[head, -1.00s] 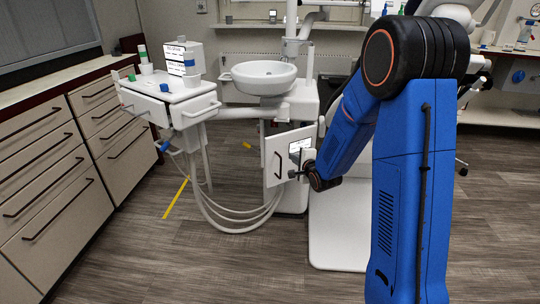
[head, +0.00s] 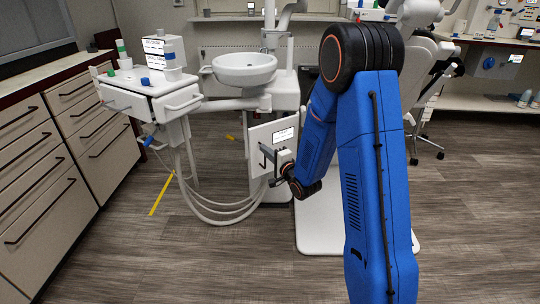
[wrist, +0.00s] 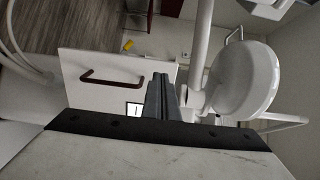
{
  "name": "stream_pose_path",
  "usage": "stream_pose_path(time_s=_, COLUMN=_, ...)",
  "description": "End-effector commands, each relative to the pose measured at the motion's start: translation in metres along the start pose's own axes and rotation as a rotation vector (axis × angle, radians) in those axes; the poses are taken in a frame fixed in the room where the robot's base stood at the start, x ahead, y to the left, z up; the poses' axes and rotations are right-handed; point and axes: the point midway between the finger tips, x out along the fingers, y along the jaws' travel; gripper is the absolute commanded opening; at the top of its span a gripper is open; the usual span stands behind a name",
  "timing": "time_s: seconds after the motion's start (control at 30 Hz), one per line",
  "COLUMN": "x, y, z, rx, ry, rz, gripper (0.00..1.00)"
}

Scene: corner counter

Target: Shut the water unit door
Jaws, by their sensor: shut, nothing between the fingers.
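The water unit door (head: 258,136) is a white panel with a dark bar handle (head: 267,157) and a label, low on the dental unit below the basin. It looks ajar, though how far is hard to tell. In the wrist view the door (wrist: 90,97) shows its reddish-brown handle (wrist: 112,79) to the left of my fingers. My gripper (head: 274,183) is shut and empty, in front of the door's lower part, just below the handle. In the wrist view my gripper (wrist: 161,82) overlaps the door's right part. I cannot tell whether it touches the door.
A white basin (head: 244,79) stands above the door. A drawer unit with a tray top (head: 145,88) is to the left, with hoses (head: 205,210) hanging in loops. A white base plate (head: 318,225) lies on the floor at right.

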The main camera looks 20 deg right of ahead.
Motion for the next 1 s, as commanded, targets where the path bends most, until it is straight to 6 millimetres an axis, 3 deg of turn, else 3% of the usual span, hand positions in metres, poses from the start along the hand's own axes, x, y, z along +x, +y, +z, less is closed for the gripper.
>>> stream_pose_path(time_s=0.2, x=0.039, y=0.0, z=0.001, rx=-0.001, ry=-0.002, rz=-0.001, gripper=0.0)
stream_pose_path(time_s=0.43, x=0.068, y=0.0, z=0.0, rx=0.0, ry=0.0, rz=0.0, gripper=0.0)
stream_pose_path(time_s=0.6, x=0.077, y=0.0, z=0.0, rx=0.0, ry=0.0, rz=0.0, gripper=0.0)
stream_pose_path(time_s=1.0, x=0.079, y=0.0, z=0.0, rx=0.0, ry=0.001, rz=0.0, gripper=0.0)
